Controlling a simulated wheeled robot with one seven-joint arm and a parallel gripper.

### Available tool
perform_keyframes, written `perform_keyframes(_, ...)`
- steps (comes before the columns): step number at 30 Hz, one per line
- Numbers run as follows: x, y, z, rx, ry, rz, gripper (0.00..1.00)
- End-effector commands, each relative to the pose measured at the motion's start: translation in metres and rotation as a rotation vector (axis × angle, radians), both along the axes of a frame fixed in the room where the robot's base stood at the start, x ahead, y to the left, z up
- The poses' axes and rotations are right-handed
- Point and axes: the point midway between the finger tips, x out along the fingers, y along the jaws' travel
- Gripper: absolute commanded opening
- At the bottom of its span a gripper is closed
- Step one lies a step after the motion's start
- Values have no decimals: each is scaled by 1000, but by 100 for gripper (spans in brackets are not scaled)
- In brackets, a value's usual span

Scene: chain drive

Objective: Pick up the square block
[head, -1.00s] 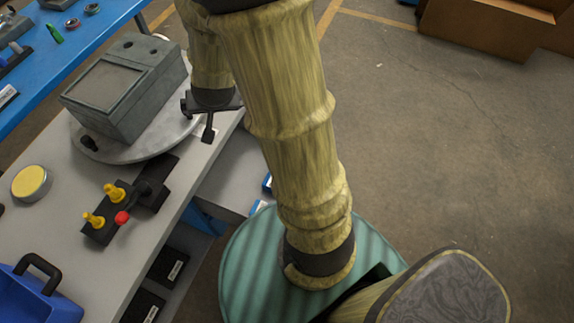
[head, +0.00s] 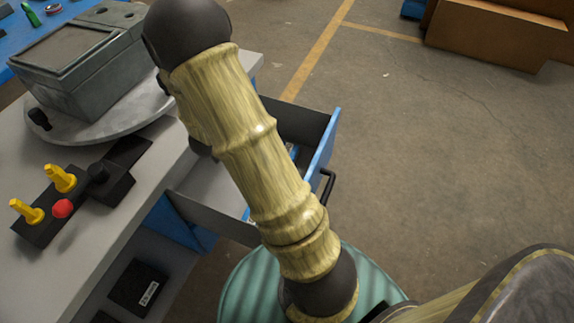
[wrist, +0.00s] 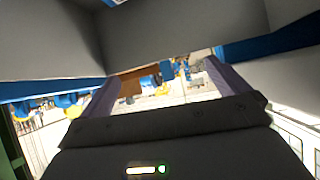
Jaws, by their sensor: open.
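No square block can be made out in either view. In the wrist view my gripper (wrist: 160,84) shows two purple-grey fingers spread apart, with no object clearly held between them. Grey walls with blue edges surround it there. In the head view my arm hides most of the gripper. An open drawer (head: 325,150) with a blue front and grey inside lies behind and below my arm. Small blue and white bits show in it beside the arm, too covered to identify.
The grey workbench (head: 95,255) bears a grey box-shaped machine (head: 85,75) on a round plate (head: 140,125). A black control block has yellow knobs (head: 60,178) and a red button (head: 62,208). A cardboard box (head: 490,40) stands far right. The floor between is open.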

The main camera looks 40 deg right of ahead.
Motion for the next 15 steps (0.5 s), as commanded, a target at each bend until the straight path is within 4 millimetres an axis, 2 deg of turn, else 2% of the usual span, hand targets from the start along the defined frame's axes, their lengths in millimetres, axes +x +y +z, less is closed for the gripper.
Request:
perform_keyframes(1, -2, 0, -31, -19, 3, -34, 100)
perform_keyframes(7, -17, 2, -92, -84, 1, -185, 100)
perform_keyframes(9, -22, 6, -109, -101, 1, -228, 100)
perform_keyframes(12, -28, 11, -124, -118, 1, -273, 100)
perform_keyframes(15, -31, 12, -130, -129, 2, -299, 100)
